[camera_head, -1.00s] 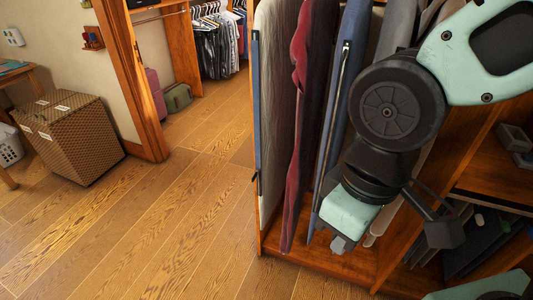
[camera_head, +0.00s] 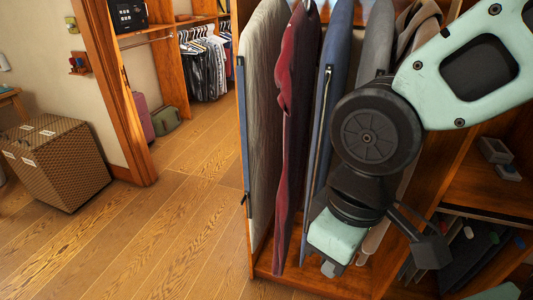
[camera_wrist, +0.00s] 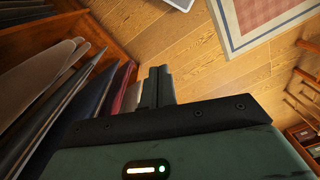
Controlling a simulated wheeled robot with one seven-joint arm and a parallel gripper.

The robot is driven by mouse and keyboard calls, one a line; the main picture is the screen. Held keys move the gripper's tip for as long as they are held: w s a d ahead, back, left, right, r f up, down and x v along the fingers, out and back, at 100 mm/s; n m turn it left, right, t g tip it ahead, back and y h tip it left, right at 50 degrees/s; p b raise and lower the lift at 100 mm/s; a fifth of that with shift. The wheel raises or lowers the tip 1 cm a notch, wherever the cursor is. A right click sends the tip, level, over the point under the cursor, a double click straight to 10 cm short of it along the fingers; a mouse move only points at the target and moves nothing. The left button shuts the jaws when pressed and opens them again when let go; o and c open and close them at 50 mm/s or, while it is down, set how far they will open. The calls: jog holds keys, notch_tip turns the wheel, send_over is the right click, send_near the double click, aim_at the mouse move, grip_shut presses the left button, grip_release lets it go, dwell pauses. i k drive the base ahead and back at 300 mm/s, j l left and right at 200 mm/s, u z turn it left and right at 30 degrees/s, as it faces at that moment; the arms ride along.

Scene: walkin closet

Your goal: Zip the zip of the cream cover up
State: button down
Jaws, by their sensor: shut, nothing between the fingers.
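The cream cover (camera_head: 266,110) hangs at the left end of the rack in the head view, seen nearly edge-on. A blue strip (camera_head: 243,120) runs down its left edge, with a small dark piece like a zip pull (camera_head: 245,199) low on it. My gripper (camera_head: 333,268) hangs low, to the right of the cream cover and the maroon garment, apart from the strip. In the wrist view its fingers (camera_wrist: 158,86) are together and empty. A pale sliver beside them, probably the cream cover (camera_wrist: 132,97), shows past the red garment. The zip's teeth are too small to make out.
A wooden shelf unit (camera_head: 490,185) stands at the right. Open floor (camera_head: 170,240) lies left, with a patterned box (camera_head: 60,165) beyond.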

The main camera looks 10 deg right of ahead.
aim_at(247, 192)
jog(key=l+u, duration=0.25)
jog(key=u, duration=0.2)
jog(key=i+l+u, duration=0.1)
jog(key=l+u, duration=0.2)
jog(key=u, duration=0.15)
jog(key=l+u, duration=0.25)
jog(key=u, duration=0.2)
